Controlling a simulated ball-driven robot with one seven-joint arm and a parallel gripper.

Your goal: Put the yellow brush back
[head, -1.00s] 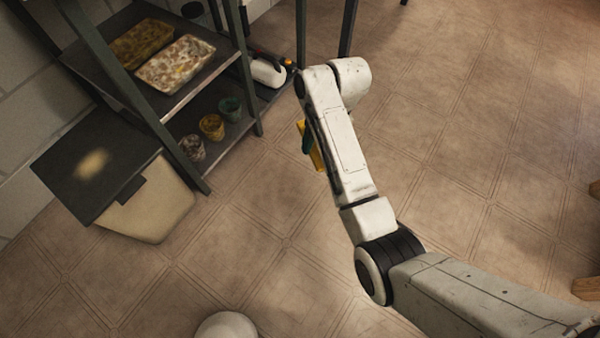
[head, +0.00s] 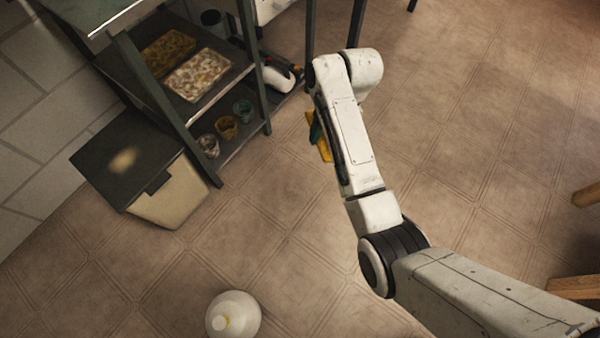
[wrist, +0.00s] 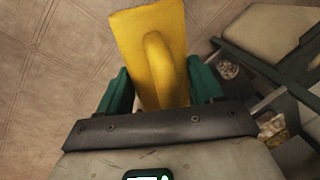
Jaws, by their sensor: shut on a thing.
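The yellow brush (wrist: 145,40) is in my gripper (wrist: 160,85), between its two green fingers, in the wrist view. Its flat part points away from the wrist and a rounded handle shows between the fingers. In the head view only a yellow strip of the brush (head: 325,149) shows beside my arm, with a green finger (head: 316,132) next to it. The rest is hidden behind the arm. The gripper and brush are out over the floor, to the right of the dark rack (head: 172,108) in the picture.
The rack's shelves hold two speckled trays (head: 197,75), several small pots (head: 227,127) and a white bottle (head: 278,78). A pale bin (head: 175,195) with a dark lid stands beside it. Wooden legs (head: 588,194) are at right.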

